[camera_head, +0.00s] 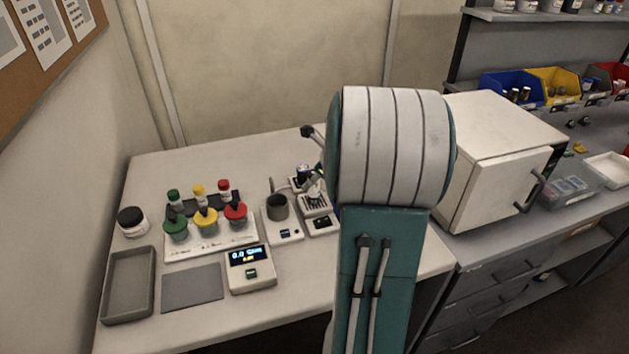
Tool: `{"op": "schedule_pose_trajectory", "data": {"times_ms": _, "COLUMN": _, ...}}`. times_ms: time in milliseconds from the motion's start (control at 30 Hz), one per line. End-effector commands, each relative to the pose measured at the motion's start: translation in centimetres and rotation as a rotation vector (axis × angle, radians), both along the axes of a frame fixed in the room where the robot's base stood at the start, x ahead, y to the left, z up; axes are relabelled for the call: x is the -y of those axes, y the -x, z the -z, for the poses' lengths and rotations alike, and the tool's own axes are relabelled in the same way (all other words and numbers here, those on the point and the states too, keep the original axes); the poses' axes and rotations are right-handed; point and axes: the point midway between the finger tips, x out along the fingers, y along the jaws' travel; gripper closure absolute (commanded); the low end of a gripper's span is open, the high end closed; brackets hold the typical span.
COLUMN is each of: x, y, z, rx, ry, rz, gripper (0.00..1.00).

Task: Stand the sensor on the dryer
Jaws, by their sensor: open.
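A small white device with a dark slotted top (316,204), which looks like the dryer, stands on the white table just left of my arm. My gripper (314,184) shows only in small part beside my arm, low over the back of this device. It is open. A small dark upright cylinder (303,172) stands just behind and left of the gripper; it may be the sensor, but it is too small and partly covered to be sure. I cannot tell whether the gripper touches anything.
A grey cup on a white base (284,232) stands left of the slotted device. Further left are a rack with green, yellow and red-capped jars (210,240), a display unit (250,268), a grey tray (129,285) and a black-lidded jar (132,221). A white cabinet (500,160) stands right.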

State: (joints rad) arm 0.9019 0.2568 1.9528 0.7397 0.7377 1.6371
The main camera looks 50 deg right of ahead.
Motion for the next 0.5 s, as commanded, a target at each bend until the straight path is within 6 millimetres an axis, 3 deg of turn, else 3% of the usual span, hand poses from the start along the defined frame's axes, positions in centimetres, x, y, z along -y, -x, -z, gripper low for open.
{"op": "schedule_pose_trajectory", "data": {"times_ms": 500, "x": 0.6, "y": 5.4, "z": -8.3, "rx": 0.001, "ry": 0.004, "rz": 0.003, "gripper": 0.22}}
